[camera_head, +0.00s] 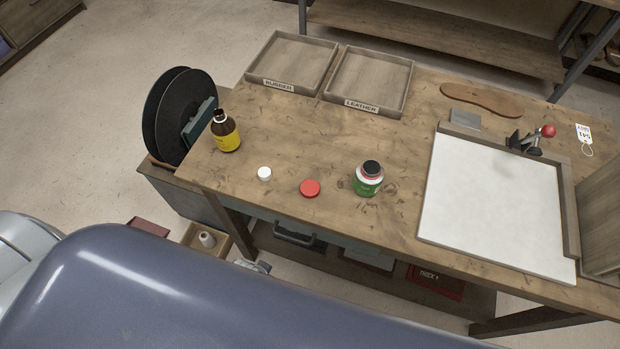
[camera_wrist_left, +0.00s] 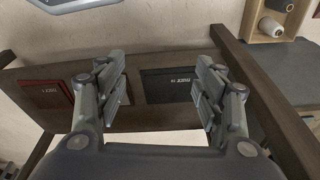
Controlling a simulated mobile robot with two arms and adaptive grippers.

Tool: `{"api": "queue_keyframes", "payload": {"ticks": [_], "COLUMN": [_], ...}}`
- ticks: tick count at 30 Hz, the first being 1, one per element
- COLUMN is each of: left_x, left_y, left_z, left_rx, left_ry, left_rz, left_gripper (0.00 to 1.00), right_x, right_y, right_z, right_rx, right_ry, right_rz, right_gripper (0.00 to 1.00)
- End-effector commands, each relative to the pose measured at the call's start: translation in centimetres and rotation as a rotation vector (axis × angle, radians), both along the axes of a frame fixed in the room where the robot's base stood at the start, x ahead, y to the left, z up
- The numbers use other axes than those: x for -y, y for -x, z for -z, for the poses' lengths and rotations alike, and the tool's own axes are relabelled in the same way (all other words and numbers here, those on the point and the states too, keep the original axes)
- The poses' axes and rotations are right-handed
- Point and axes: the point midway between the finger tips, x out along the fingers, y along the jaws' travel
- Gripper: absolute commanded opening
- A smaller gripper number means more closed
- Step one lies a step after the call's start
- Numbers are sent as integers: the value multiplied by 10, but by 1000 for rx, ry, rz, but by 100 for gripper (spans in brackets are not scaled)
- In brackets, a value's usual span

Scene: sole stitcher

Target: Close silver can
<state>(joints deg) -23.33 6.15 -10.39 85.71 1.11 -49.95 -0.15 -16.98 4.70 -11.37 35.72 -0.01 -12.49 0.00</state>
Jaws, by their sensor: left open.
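A small silver can (camera_head: 368,180) with a green label stands upright near the table's front edge. A dark round top or opening shows at its mouth; I cannot tell which. A red round lid (camera_head: 310,188) lies flat on the table to its left, apart from it. A small white cap (camera_head: 264,174) lies further left, beside a brown bottle (camera_head: 226,132) with a yellow label and dark neck. My left gripper (camera_wrist_left: 158,82) is open and empty in the left wrist view, with the lower shelf behind its fingers. My right gripper is not in view.
Two wooden trays (camera_head: 334,87) stand at the back of the wooden table (camera_head: 290,150). A white board (camera_head: 485,200) with a clamp covers the right side. Black discs (camera_head: 180,115) stand at the left end. Boxes (camera_wrist_left: 168,86) sit on the lower shelf.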

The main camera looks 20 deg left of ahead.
Motion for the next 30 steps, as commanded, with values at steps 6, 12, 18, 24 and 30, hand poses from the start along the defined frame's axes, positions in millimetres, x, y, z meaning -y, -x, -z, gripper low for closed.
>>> {"api": "queue_keyframes", "payload": {"ticks": [6, 12, 18, 24, 30], "left_x": [8, 12, 39, 85, 129], "left_y": [-33, -41, -63, -94, -123], "left_z": [-119, -193, -269, -288, -311], "left_rx": [45, 72, 120, 143, 152], "left_ry": [14, 21, 72, 139, 176], "left_rz": [4, 10, 93, 253, 467], "left_gripper": [63, 63, 63, 63, 63], "right_x": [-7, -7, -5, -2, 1], "right_y": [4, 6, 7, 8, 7], "right_z": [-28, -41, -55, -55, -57], "right_rx": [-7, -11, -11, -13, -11], "right_ry": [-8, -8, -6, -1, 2], "right_rz": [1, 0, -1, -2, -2], "right_gripper": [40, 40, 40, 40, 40]}}
